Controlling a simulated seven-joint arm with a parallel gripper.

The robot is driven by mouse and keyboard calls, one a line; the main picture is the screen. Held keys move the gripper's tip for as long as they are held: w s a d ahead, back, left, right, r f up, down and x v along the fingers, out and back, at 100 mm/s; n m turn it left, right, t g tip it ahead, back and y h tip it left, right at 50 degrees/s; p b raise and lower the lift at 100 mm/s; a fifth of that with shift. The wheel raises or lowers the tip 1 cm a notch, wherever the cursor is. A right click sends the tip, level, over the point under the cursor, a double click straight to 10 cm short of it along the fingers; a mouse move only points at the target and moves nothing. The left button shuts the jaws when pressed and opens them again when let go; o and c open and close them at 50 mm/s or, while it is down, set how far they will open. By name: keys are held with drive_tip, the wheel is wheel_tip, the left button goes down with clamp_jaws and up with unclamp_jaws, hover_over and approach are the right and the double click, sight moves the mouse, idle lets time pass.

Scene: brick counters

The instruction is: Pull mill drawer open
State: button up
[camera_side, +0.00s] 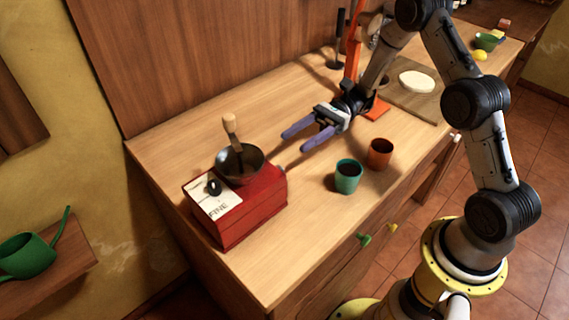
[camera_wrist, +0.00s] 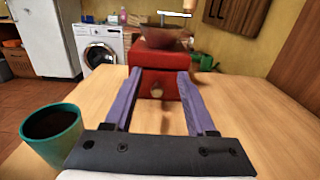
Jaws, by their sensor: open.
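A red coffee mill (camera_side: 245,210) with a metal bowl (camera_side: 240,162) and a wooden-knobbed crank (camera_side: 230,126) on top stands at the left of the wooden counter. In the wrist view the mill (camera_wrist: 160,60) is straight ahead, with a small round light knob (camera_wrist: 156,91) low on its front face; the drawer's outline is hard to make out. My gripper (camera_side: 305,138) has two purple fingers, spread open and empty, pointing at the mill from the right and apart from it. In the wrist view the gripper (camera_wrist: 157,88) frames the knob between its fingers.
A teal cup (camera_side: 348,178) with dark contents and an orange cup (camera_side: 380,153) stand near the counter's front edge, right of the mill. An orange stand (camera_side: 352,55) and a board (camera_side: 425,100) with a pale round slab are behind. Bare counter lies before the mill.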

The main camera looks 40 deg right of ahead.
sight(282, 168)
wheel_tip(282, 168, down, 5)
drive_tip(key=shift+f, duration=0.15)
drive_tip(key=a, duration=0.3)
drive_tip(key=shift+a, duration=1.05)
clamp_jaws()
idle(0.4)
